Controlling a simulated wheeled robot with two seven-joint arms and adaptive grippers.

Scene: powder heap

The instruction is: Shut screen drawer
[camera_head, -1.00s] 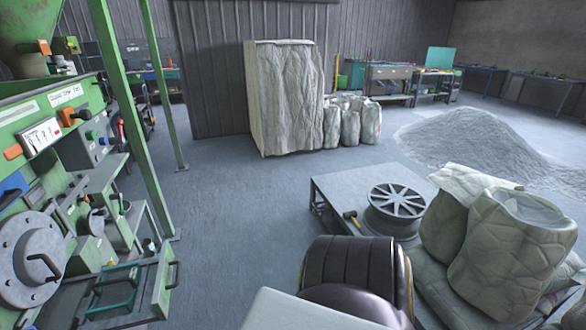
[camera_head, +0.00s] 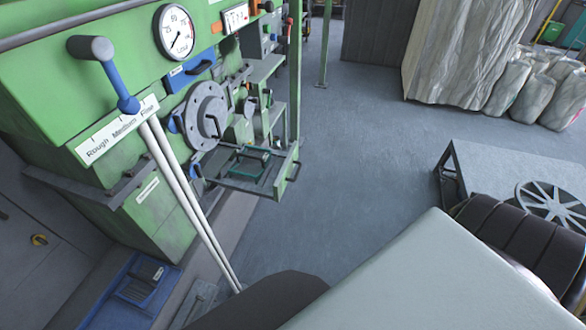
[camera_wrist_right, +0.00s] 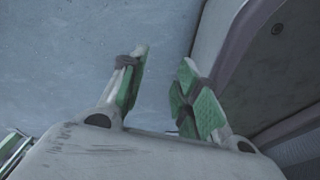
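The screen drawer (camera_head: 283,180) is pulled out from the green machine in the head view. It has a green front panel with a dark handle (camera_head: 294,171). A teal-framed screen (camera_head: 236,160) sits in the drawer. In the right wrist view my right gripper (camera_wrist_right: 162,82) is open, with its green-padded fingers apart and nothing visible between them. The right gripper does not show in the head view, so its distance from the drawer cannot be told. My left gripper is in neither view.
Grey floor (camera_head: 350,130) right of the drawer is clear. A low table (camera_head: 480,165) stands farther right.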

